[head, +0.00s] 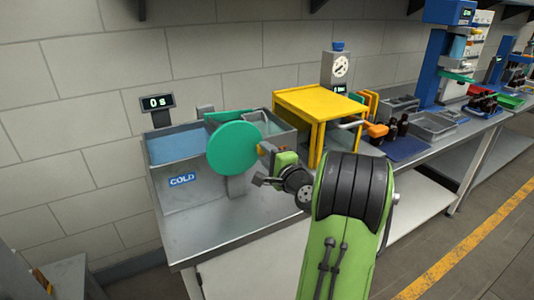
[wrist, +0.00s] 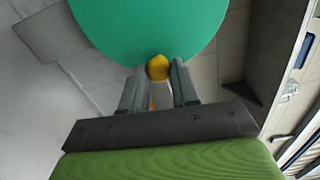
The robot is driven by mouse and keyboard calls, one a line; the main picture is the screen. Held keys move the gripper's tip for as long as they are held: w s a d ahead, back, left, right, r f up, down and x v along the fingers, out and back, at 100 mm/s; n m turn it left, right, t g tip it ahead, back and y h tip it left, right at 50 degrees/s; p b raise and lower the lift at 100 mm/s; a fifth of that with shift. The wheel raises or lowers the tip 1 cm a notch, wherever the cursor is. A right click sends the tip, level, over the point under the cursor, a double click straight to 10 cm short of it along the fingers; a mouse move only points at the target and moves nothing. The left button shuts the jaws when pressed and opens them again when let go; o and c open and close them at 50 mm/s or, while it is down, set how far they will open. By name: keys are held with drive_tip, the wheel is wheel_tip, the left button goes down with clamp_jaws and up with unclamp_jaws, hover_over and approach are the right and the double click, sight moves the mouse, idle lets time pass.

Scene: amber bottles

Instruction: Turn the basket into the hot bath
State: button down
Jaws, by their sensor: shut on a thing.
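A large green disc (head: 233,149) stands in front of the two baths, and it fills the top of the wrist view (wrist: 150,25). My gripper (wrist: 158,75) is shut on a small yellow knob (wrist: 158,67) at the disc's edge; in the head view my gripper (head: 264,156) is at the disc's right side. The left bath (head: 166,146) holds blue water, with a COLD sign (head: 182,180) on its front. The right bath (head: 283,126) is partly hidden behind the disc. A green piece (head: 222,115) shows above the disc; I cannot tell whether it is the basket.
A display (head: 157,102) reading 0 s stands behind the left bath. A yellow stand (head: 310,103) is close on the right, with a dial gauge (head: 340,66) behind it. Dark bottles (head: 391,129) and trays stand farther right. The bench front at left is clear.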

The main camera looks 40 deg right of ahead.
drive_tip(key=shift+f, duration=0.1)
idle(0.3)
drive_tip(key=c, duration=0.9)
unclamp_jaws()
drive_tip(key=shift+o, duration=0.2)
drive_tip(key=b+v, duration=0.6)
drive_tip(key=v, duration=0.9)
drive_tip(key=shift+s+a, duration=0.2)
drive_tip(key=shift+s, duration=0.15)
